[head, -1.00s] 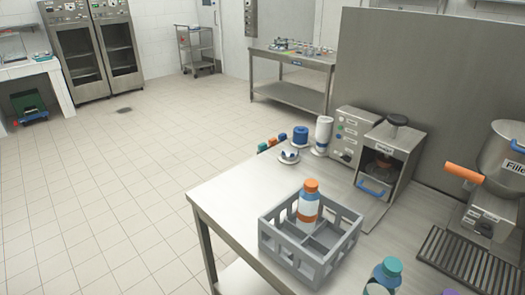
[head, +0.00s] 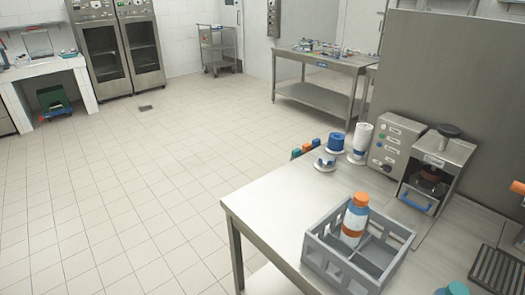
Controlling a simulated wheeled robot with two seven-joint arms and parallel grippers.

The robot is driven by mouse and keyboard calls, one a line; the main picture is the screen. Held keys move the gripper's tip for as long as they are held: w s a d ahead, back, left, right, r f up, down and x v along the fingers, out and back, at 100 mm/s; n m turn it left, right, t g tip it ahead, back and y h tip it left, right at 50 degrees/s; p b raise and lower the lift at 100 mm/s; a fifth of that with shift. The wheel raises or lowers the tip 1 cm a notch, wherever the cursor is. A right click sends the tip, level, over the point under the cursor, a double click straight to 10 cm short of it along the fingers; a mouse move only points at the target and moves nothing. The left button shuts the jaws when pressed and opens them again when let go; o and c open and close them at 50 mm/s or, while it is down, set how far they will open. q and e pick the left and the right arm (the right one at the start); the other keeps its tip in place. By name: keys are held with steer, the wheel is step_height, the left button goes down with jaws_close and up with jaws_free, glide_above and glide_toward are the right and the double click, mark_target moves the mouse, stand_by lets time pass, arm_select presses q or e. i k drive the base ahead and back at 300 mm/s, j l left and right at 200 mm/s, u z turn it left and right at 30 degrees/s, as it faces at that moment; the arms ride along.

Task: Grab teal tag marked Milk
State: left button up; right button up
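No tag that I can read as Milk shows in the head view. A row of small teal, orange and blue pieces (head: 306,148) sits at the table's far left edge; the teal one is at its left end. They are too small to read, so I cannot tell whether they are tags. Neither of my grippers is in view.
A grey crate (head: 311,254) holding an orange-capped bottle (head: 355,218) stands on the steel table (head: 270,207). Behind are a blue roll (head: 336,142), a white bottle (head: 361,137) and a machine (head: 436,168). A teal cap (head: 457,289) shows at the bottom edge.

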mark_target(296, 153)
steer(key=i+j+u, duration=0.3)
steer(key=j+u, duration=0.15)
steer(key=i+j+u, duration=0.65)
steer(key=u, duration=0.2)
steer(key=i+j+z, duration=0.1)
steer(key=i, duration=0.35)
steer(key=i+j, duration=0.1)
steer(key=i, duration=0.35)
steer(key=i+z, duration=0.2)
steer(key=z, duration=0.25)
steer(key=i+z, duration=0.2)
steer(key=z, duration=0.25)
steer(key=i+j+z, duration=0.1)
steer(key=z, duration=0.35)
steer(key=i+j+z, duration=0.15)
steer(key=z, duration=0.3)
steer(key=i, duration=0.05)
